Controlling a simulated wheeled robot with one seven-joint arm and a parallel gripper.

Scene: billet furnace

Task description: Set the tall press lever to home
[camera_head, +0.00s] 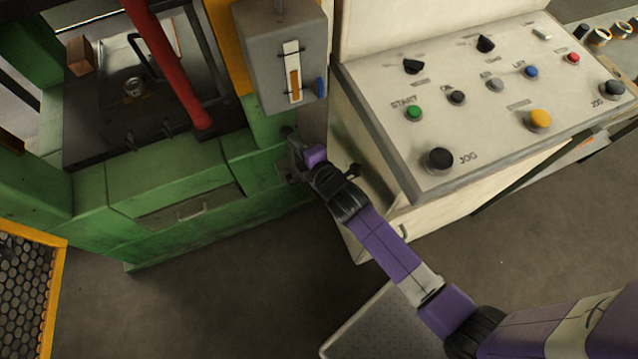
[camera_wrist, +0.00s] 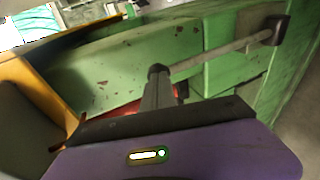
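A long red bar (camera_head: 165,65) with a rounded lower end slants over the bed of the green press (camera_head: 170,195). A grey rod with a dark end (camera_wrist: 225,52) runs along the green press side in the wrist view. I cannot tell for sure which of these is the tall press lever. My gripper (camera_head: 298,158) is at the press's right side, beside the grey fittings there and below the grey gauge box. In the wrist view its fingers (camera_wrist: 158,95) look close together and overlap the near end of the rod. Whether they hold it is hidden.
The grey gauge box (camera_head: 283,55) with a blue knob hangs just above my gripper. A pale control console (camera_head: 480,130) with several buttons stands close on the right. A yellow-framed mesh guard (camera_head: 30,285) is at lower left. The floor (camera_head: 220,290) in front is clear.

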